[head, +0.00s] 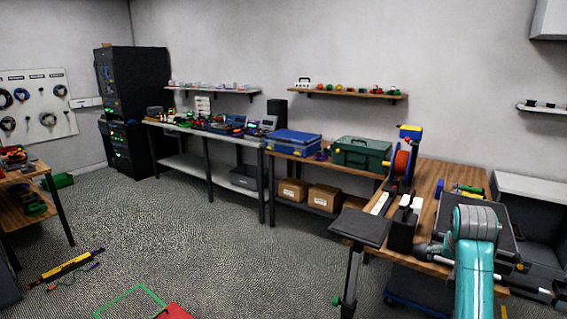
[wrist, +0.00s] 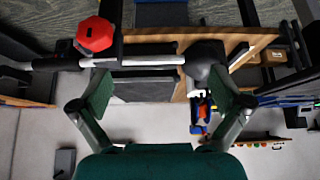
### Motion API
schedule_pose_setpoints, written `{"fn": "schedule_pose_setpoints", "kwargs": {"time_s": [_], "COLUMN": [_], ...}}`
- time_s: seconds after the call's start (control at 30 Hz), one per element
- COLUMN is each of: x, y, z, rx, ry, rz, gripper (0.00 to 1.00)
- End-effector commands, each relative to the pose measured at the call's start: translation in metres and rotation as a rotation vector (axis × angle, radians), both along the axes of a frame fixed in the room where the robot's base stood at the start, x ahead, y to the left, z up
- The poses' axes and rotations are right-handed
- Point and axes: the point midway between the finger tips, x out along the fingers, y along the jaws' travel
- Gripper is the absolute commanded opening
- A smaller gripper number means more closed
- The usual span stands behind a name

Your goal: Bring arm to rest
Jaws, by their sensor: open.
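My gripper (wrist: 163,88) shows in the wrist view with its two dark green fingers spread wide apart. Nothing is held between them. In that view the room appears upside down, with a wooden table top (wrist: 262,40) beyond the fingers. My teal and grey arm (head: 475,250) rises at the lower right of the head view, in front of the wooden workbench (head: 428,190). My gripper cannot be made out in the head view.
An orange cable reel (head: 402,163), a green toolbox (head: 362,152) and a blue case (head: 293,142) stand on the benches. A red knob (wrist: 95,34) and silver rod (wrist: 150,62) appear close to my gripper. The carpet (head: 215,245) in the middle is largely clear.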

Motion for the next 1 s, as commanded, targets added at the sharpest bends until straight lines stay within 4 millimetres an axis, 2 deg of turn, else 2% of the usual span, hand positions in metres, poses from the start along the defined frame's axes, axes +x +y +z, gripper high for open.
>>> {"fn": "schedule_pose_setpoints", "kwargs": {"time_s": [0.27,0.57,0.77,1.0], "x": [-0.005,-0.020,-0.047,-0.096], "y": [0.011,0.032,0.060,0.098], "z": [-0.034,-0.093,-0.156,-0.221], "rx": [-0.013,-0.036,-0.061,-0.088], "ry": [-0.018,-0.054,-0.101,-0.167], "rz": [0.027,0.075,0.134,0.207], "gripper": [1.00,1.00,1.00,1.00]}}
